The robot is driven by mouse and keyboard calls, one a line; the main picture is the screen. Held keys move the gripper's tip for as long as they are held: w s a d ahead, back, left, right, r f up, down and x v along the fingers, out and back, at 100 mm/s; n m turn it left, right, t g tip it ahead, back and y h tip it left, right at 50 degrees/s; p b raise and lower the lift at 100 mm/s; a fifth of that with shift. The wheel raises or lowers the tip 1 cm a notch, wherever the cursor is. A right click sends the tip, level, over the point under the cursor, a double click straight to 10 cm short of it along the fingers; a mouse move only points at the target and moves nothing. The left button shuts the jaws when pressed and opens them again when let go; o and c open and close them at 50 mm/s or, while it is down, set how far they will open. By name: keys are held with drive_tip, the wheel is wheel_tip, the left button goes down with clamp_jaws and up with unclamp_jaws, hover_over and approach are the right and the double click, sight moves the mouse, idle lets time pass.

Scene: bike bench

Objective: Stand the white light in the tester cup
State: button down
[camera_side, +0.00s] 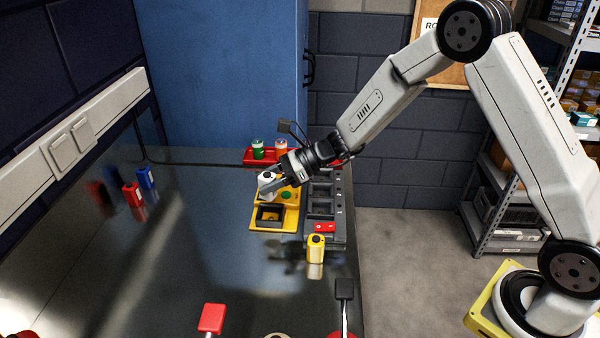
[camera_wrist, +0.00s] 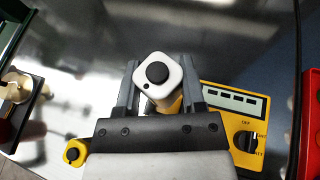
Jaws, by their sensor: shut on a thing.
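My gripper (camera_side: 272,189) is shut on the white light (camera_side: 265,181), which has a dark button on its top. In the wrist view the white light (camera_wrist: 151,69) sits between the two fingers, button facing the camera. The yellow tester (camera_side: 287,222) is below my gripper in the side view; its display and dial show on the tester in the wrist view (camera_wrist: 265,121). The dark square tester cup (camera_side: 269,213) looks empty and lies just below the light in the side view. The cup is hidden in the wrist view.
A grey compartment rack (camera_side: 340,212) with a red item stands right of the tester. A yellow light (camera_side: 316,250) stands in front. A red tray (camera_side: 248,161) with green and orange items is behind. Bench between is clear.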

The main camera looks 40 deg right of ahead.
drive_tip(key=shift+f, duration=0.2)
drive_tip(key=shift+f, duration=2.7)
drive_tip(key=shift+f, duration=0.55)
drive_tip(key=shift+c, duration=2.3)
unclamp_jaws()
drive_tip(key=shift+d, duration=0.15)
drive_tip(key=shift+v, duration=5.35)
drive_tip(key=shift+s, duration=0.1)
